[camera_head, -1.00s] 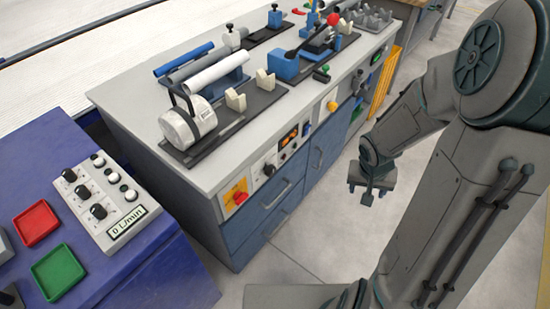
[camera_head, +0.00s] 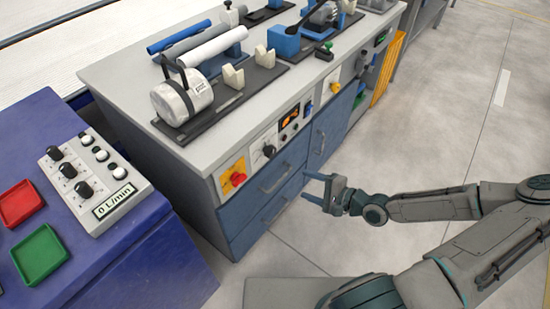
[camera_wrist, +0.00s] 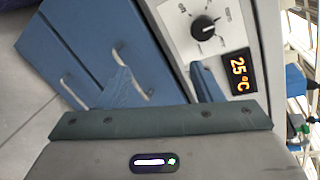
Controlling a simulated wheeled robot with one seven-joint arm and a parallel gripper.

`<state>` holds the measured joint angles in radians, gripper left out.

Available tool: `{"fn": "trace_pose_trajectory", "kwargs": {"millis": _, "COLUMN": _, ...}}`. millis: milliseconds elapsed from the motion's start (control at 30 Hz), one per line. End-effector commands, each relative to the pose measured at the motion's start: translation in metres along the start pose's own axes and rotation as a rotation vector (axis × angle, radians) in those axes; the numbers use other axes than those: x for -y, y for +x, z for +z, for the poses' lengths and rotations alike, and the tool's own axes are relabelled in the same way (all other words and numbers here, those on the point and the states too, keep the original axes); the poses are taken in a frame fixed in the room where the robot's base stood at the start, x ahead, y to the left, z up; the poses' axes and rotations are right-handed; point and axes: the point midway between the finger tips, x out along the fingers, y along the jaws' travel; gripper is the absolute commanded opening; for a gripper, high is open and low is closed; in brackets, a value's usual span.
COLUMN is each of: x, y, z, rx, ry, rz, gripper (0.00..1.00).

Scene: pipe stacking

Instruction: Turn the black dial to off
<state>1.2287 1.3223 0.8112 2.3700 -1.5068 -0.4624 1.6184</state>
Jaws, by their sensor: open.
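A black dial (camera_head: 269,151) sits on a white panel on the front of the grey and blue cabinet, left of a lit orange display (camera_head: 290,117). The wrist view shows the dial (camera_wrist: 203,28) with markings around it and the display reading 25 °C (camera_wrist: 238,72). A white line shows on the dial; the lettering is too small to read surely. My gripper (camera_head: 308,187) is open and empty in front of the blue drawers, lower and to the right of the dial, apart from it. Its fingers (camera_wrist: 157,60) point toward the cabinet front in the wrist view.
A red knob on a yellow plate (camera_head: 234,180) is left of the dial. Drawer handles (camera_head: 274,180) stick out below. A blue bench (camera_head: 165,250) with a control box (camera_head: 95,180) carrying other black knobs stands at left. The floor at right is open.

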Motion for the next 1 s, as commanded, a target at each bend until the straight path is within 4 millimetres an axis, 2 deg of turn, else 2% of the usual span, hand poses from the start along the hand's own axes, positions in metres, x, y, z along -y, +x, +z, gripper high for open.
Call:
{"fn": "trace_pose_trajectory", "kwargs": {"millis": 100, "x": 0.016, "y": 0.001, "z": 0.001, "rx": 0.030, "ry": 0.065, "rz": -0.153, "gripper": 0.59}}
{"fn": "trace_pose_trajectory", "kwargs": {"millis": 200, "x": 0.026, "y": -0.001, "z": 0.002, "rx": 0.049, "ry": 0.095, "rz": -0.231, "gripper": 0.59}}
{"fn": "trace_pose_trajectory", "kwargs": {"millis": 433, "x": 0.037, "y": 0.006, "z": 0.004, "rx": 0.065, "ry": 0.114, "rz": -0.282, "gripper": 0.59}}
{"fn": "trace_pose_trajectory", "kwargs": {"millis": 1000, "x": 0.064, "y": 0.100, "z": 0.010, "rx": 0.065, "ry": 0.112, "rz": -0.276, "gripper": 0.59}}
